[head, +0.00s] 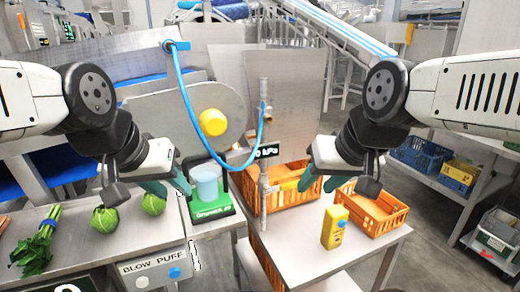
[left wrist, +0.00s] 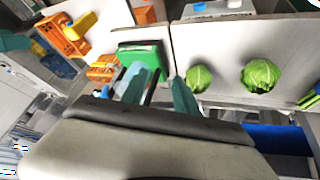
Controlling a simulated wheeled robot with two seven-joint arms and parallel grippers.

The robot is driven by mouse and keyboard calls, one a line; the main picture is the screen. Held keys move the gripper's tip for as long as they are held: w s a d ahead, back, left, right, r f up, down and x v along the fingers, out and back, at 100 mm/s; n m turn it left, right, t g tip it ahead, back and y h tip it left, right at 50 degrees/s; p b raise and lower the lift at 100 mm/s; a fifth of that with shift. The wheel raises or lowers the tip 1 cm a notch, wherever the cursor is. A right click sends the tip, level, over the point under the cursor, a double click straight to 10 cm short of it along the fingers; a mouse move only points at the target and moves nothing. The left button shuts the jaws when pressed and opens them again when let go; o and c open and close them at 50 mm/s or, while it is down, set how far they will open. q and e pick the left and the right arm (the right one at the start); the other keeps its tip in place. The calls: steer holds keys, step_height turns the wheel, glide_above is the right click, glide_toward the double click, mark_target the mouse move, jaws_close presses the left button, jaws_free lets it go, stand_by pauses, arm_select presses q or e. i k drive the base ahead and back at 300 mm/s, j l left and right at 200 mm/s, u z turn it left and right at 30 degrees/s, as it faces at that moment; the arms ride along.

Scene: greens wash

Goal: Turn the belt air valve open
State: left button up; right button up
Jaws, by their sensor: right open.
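A clear container (head: 206,182) stands on the scale. Green heads (head: 104,219) and a leafy bunch (head: 40,240) lie on the left table. A BLOW PUFF box (head: 155,270) is at the front.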

mark_target(292, 184)
steer(key=k+l+z, duration=0.15)
steer(key=k+z, duration=0.2)
steer(key=k, duration=0.3)
steer(key=l+z, duration=0.2)
steer(key=z, duration=1.8)
steer(key=i, duration=1.8)
steer(key=i+u, duration=0.8)
steer(key=i+l+u, duration=0.35)
steer(key=i, duration=0.15)
steer(key=i+j+u, duration=0.15)
steer(key=u, duration=0.25)
steer(key=i+u, duration=0.6)
steer(key=u, duration=0.15)
steer(key=i+u, duration=0.4)
steer(key=u, duration=2.7)
steer(key=l, duration=0.1)
